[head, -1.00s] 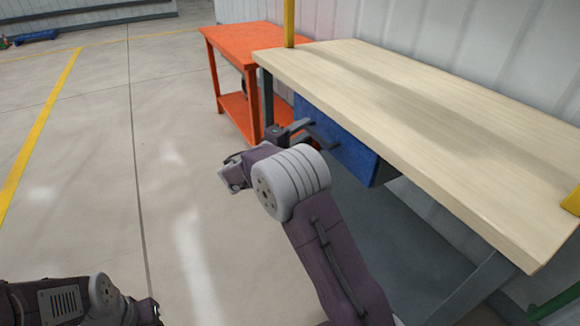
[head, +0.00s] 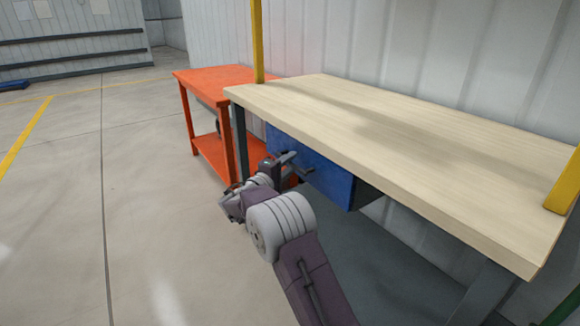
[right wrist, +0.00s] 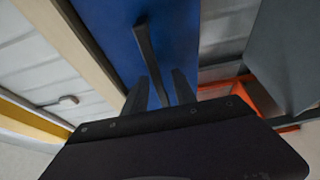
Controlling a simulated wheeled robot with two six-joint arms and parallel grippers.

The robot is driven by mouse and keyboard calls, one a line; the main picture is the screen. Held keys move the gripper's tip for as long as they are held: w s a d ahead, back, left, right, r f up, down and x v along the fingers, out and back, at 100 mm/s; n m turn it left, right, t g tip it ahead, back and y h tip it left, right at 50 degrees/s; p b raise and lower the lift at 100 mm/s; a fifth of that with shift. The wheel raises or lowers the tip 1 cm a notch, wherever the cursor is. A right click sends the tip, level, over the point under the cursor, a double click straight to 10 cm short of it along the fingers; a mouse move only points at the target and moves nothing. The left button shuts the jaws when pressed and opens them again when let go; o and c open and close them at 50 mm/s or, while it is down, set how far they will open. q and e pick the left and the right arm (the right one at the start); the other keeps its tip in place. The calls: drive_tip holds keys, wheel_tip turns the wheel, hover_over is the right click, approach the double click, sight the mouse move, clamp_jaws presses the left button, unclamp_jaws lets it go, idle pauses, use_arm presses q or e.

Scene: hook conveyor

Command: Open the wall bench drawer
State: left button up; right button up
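The wall bench (head: 410,125) has a pale wooden top, with a blue drawer (head: 325,179) under its front edge. The drawer's dark bar handle (head: 303,169) is on the blue front; in the right wrist view the handle (right wrist: 147,48) runs down between my fingers. My right gripper (head: 284,163) is at the handle in the head view. In the right wrist view the right gripper (right wrist: 159,80) is open, one finger on each side of the bar, with small gaps visible. Contact cannot be told. My left gripper is not in view.
An orange table (head: 215,78) with a lower shelf stands just left of the bench. Yellow posts (head: 257,40) rise at the bench's ends. A corrugated wall is behind. The floor (head: 150,220) to the left is clear.

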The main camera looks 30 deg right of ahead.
clamp_jaws()
idle(1.4)
